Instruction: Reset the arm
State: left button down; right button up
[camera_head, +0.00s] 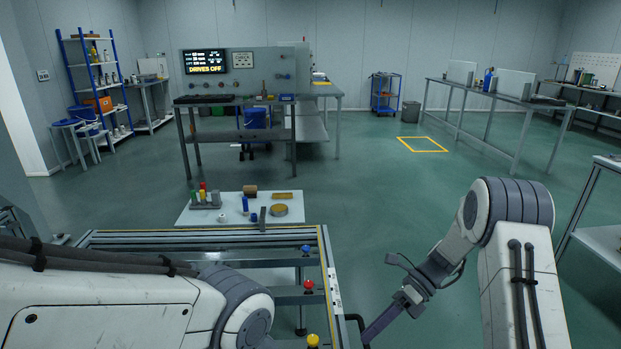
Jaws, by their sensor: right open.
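My right arm comes in from the right edge, white with a grey ribbed joint, and bends down to the left. My right gripper (382,322) hangs low over the green floor, just right of the frame fixture. It is open, with nothing seen in it; its lowest tip is close to a dark bent bar on the fixture. My left arm lies across the lower left with dark cables along it. Its gripper is out of view.
The metal frame fixture (329,262) carries blue, red and yellow knobs. Beyond it, a white board (236,219) holds several small parts. Farther back stand a workbench (235,101) and a panel with a screen (204,62) reading "DRIVES OFF". The middle floor is clear.

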jog(key=s+a+r+n+t+h, duration=0.2)
jog(key=s+a+r+n+h, duration=0.15)
jog(key=s+n, duration=0.5)
jog(key=s+a+r+n+t+h, duration=0.1)
jog(key=s+a+r+n+h, duration=0.4)
jog(key=n, duration=0.7)
jog(key=s+a+r+n+t+h, duration=0.1)
jog(key=s+r+n+t, duration=0.1)
jog(key=s+n, duration=0.7)
notch_tip(320, 180, up, 16)
jog(key=n+p, duration=0.2)
jog(key=p, duration=1.4)
jog(key=shift+w+d+r, duration=0.2)
jog(key=shift+w+d, duration=0.05)
jog(key=shift+w, duration=0.15)
